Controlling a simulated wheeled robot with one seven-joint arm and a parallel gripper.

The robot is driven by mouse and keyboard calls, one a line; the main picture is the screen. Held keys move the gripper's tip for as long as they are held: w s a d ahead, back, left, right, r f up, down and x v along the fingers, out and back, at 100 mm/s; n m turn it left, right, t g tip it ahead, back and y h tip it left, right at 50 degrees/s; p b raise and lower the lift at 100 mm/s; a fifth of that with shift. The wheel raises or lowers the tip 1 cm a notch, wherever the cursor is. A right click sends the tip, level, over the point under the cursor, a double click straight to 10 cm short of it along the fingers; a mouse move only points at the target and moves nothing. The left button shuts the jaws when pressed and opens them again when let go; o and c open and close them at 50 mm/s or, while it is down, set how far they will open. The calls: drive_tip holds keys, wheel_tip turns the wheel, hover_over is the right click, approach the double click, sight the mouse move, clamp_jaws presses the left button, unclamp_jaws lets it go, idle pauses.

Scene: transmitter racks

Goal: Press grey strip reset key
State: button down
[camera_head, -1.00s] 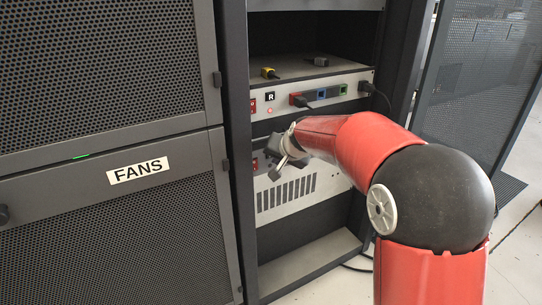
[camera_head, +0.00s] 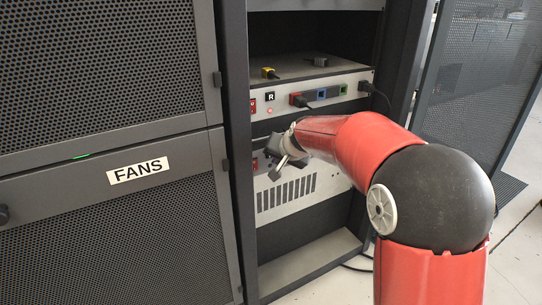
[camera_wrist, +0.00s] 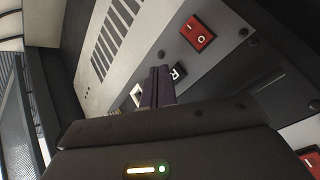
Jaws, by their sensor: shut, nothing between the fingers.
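In the wrist view my gripper (camera_wrist: 160,76) is shut and empty, its dark fingers pointing at the lower rack unit's front. A black square marked R (camera_wrist: 178,72) sits on the grey strip (camera_wrist: 222,68), just right of the fingertips. A red rocker switch (camera_wrist: 198,33) is above it on the same strip. A small white-framed square (camera_wrist: 137,95) shows left of the fingers, partly hidden. I cannot tell whether the fingertips touch the panel. In the head view my gripper (camera_head: 278,170) is in front of the lower unit, hiding much of its left part.
The upper unit (camera_head: 340,90) has another R square (camera_head: 270,97), a glowing red light (camera_head: 270,111) and coloured sockets with plugged cables. Rack posts (camera_head: 236,150) stand close at left. The mesh cabinet marked FANS (camera_head: 138,171) is left of them. A red switch (camera_wrist: 312,160) shows at the wrist view's lower right.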

drive_tip(key=shift+w+a, duration=0.1)
drive_tip(key=shift+w, duration=0.05)
drive_tip(key=shift+w+a, duration=0.15)
drive_tip(key=shift+w, duration=0.05)
drive_tip(key=shift+w+a+p, duration=0.2)
drive_tip(key=shift+w+p, duration=0.1)
drive_tip(key=shift+p, duration=0.15)
idle(0.5)
drive_tip(key=shift+s+d, duration=0.1)
drive_tip(key=shift+s+d+b, duration=0.35)
drive_tip(key=shift+s+b, duration=0.2)
idle(0.3)
drive_tip(key=s+d+b, duration=0.2)
drive_tip(key=s+b, duration=0.1)
drive_tip(key=s, duration=0.1)
drive_tip(key=shift+s+d, duration=0.1)
drive_tip(key=shift+d, duration=0.3)
